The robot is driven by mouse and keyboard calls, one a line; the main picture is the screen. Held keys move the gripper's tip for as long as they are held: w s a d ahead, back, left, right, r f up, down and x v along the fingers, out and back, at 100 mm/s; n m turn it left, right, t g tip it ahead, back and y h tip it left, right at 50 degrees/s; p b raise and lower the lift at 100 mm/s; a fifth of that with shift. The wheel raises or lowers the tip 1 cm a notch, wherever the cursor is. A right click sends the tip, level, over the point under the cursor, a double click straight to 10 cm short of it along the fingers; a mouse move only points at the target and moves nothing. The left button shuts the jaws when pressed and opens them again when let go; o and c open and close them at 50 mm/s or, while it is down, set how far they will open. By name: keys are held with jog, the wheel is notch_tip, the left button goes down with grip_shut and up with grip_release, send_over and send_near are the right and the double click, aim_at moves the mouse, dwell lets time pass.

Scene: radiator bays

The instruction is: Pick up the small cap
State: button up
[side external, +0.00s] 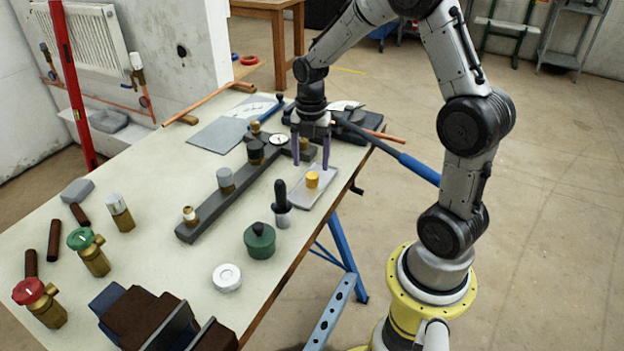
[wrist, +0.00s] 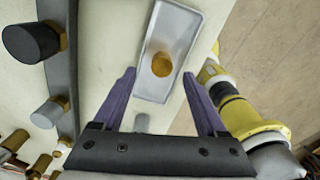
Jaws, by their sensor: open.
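A small brass-coloured cap (side external: 312,180) sits upright on a shallow grey metal tray (side external: 326,188) near the bench's right edge. In the wrist view the cap (wrist: 162,63) lies inside the tray (wrist: 184,28), near its lower half. My gripper (side external: 311,164) points down above the bench with its purple fingers spread and nothing between them. In the side view it is just behind and above the cap. In the wrist view the fingertips of my gripper (wrist: 159,74) stand either side of the cap's line, with the cap slightly beyond them and untouched.
A dark rail (side external: 208,215) with several valve fittings runs left of the tray. A black-handled tool (side external: 282,200) and a green lidded pot (side external: 259,241) stand in front. A round white cap (side external: 227,277) lies nearer. A blue-handled bar (side external: 415,168) overhangs the bench edge.

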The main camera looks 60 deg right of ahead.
aim_at(312, 175)
jog(key=f, duration=0.4)
jog(key=shift+s+f, duration=0.1)
jog(key=shift+s, duration=0.1)
grip_shut()
